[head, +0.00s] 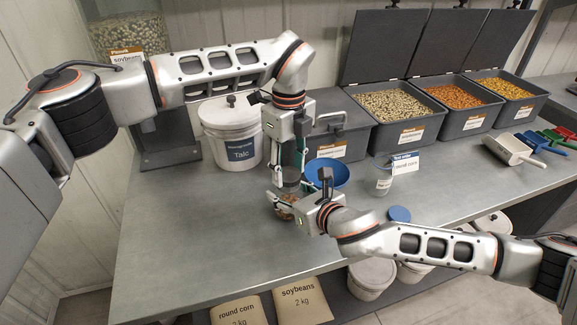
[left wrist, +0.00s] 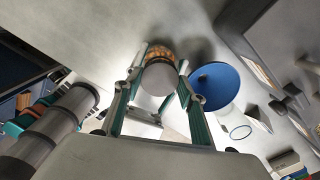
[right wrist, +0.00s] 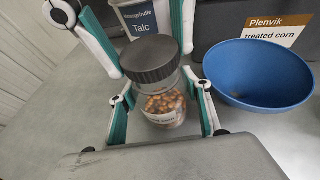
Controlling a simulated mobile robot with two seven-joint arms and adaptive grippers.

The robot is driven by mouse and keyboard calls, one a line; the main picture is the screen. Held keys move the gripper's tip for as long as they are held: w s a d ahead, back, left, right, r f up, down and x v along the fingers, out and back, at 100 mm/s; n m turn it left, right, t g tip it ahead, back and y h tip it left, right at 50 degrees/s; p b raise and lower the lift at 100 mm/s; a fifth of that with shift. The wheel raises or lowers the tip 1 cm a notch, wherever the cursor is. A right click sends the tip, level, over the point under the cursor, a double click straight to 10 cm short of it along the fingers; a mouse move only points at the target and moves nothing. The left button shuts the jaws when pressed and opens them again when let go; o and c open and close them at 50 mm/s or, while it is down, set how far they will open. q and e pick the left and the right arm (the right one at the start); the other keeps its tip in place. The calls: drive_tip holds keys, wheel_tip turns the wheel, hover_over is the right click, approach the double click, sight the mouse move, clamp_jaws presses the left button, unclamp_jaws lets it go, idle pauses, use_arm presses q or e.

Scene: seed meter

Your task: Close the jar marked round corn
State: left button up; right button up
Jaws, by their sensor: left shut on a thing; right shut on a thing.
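The jar marked round corn (right wrist: 163,105) is clear, with orange-brown kernels inside, and stands upright on the bench. It is partly hidden by my arms in the head view. Its dark grey lid (right wrist: 150,58) is at the jar's mouth; I cannot tell whether it is fully seated. In the left wrist view the lid (left wrist: 158,79) shows as a grey disc with kernels beyond it. My left gripper (head: 291,178) comes from above and is shut on the lid. My right gripper (right wrist: 162,112) is shut on the jar's body from the side.
A blue bowl (head: 330,173) stands close beside the jar. The Talc bucket (head: 230,130) is behind left. A clear cup (head: 383,180), a round corn card (head: 405,163) and a blue disc (head: 399,214) are to the right. Seed bins line the back. The bench's left front is clear.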

use_arm(q)
drive_tip(key=shift+f, duration=0.55)
idle(0.4)
